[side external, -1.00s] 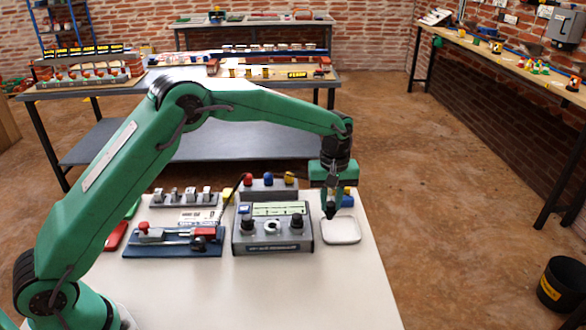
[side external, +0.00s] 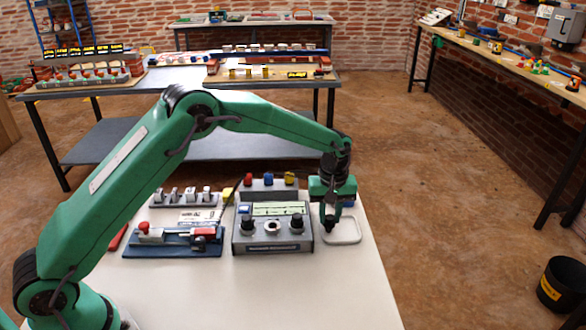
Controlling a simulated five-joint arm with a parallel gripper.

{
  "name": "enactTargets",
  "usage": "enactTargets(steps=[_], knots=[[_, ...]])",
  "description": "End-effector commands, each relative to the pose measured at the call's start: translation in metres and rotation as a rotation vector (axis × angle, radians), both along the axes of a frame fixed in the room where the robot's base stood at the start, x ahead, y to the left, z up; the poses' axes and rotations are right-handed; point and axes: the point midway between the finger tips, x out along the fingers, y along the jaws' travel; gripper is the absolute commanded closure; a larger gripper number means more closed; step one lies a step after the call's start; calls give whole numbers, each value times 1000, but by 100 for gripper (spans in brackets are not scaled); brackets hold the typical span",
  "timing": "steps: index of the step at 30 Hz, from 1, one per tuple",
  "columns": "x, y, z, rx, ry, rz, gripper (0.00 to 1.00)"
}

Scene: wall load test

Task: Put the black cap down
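My gripper (side external: 331,219) points straight down over the left part of a shallow white tray (side external: 349,241) at the right side of the white table. A small dark shape, the black cap (side external: 331,227), shows at its fingertips. The fingers look closed on it, but they are dark too and the edge between them is hard to make out. The cap is low, at or just above the tray floor; I cannot tell if it touches. The grey control box (side external: 272,247) stands just left of the tray, with black knobs at its left and right and a bare pale stub (side external: 272,227) between them.
A blue-based clamp fixture (side external: 172,246) lies left of the box. A block with red, blue and yellow caps (side external: 267,188) and a row of grey switches (side external: 183,198) stand behind. The front of the white table (side external: 260,295) is clear.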

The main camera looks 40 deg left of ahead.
Motion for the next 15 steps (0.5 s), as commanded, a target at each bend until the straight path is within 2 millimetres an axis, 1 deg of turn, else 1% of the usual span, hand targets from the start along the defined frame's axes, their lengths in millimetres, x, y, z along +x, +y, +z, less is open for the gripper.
enactTargets(steps=[1,2,3,11,15], knots=[[0,0,0,0,0,0,65],[0,0,0,0,0,0,60],[0,0,0,0,0,0,57],[0,0,0,0,0,0,57],[0,0,4,0,0,0,57]])
